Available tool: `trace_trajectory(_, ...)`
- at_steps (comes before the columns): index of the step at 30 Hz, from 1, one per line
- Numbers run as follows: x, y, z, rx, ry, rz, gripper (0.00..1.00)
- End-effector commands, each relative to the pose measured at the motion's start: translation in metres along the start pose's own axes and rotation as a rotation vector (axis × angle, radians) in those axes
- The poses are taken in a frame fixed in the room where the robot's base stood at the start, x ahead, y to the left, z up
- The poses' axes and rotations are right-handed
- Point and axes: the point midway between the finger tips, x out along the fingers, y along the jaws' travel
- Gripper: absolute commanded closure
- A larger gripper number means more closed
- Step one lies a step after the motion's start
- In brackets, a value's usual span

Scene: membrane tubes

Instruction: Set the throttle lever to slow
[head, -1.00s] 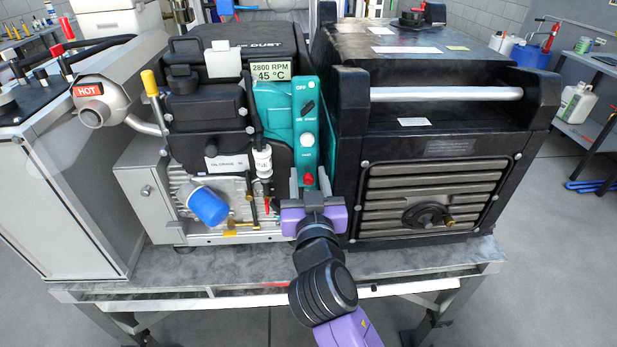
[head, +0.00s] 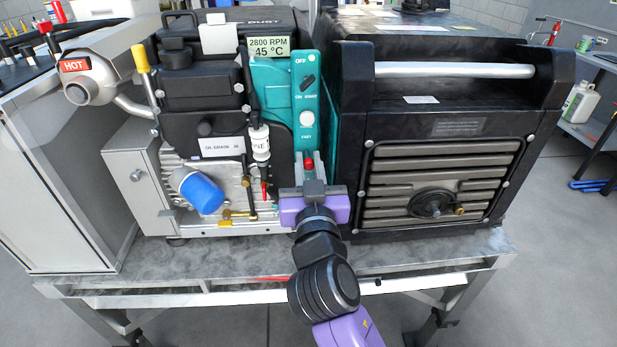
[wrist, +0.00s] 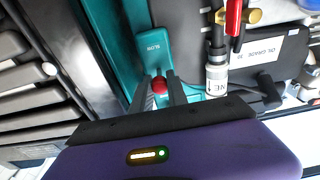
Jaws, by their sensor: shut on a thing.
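The throttle lever's red knob (head: 309,163) is low on the teal control panel (head: 307,75) in the head view. A FAST label is above it, beneath a white round knob (head: 306,118). My gripper (head: 312,170) reaches up from below, with one finger on each side of the red knob. In the wrist view the red knob (wrist: 159,85) sits between the fingertips of my gripper (wrist: 159,92), which is shut on it. A SLOW label shows on the teal panel (wrist: 152,47) close to the knob. The lever's stem is mostly hidden.
An engine with a blue filter (head: 202,194) and brass valve parts (head: 238,214) stands left of my gripper. A black housing with a louvred grille (head: 440,185) stands close on the right. The metal bench (head: 420,260) has a bare front strip.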

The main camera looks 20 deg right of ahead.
Motion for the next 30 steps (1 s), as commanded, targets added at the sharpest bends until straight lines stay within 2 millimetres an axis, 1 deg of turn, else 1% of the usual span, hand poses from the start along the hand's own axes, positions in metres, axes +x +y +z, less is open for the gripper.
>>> trace_trajectory(1, -0.002, 0.0, 0.012, 0.001, 0.021, 0.0, 1.0)
trace_trajectory(3, -0.002, 0.0, 0.014, 0.001, 0.049, -0.001, 1.0)
trace_trajectory(30, 0.0, 0.0, 0.03, 0.001, 0.396, 0.0, 1.0)
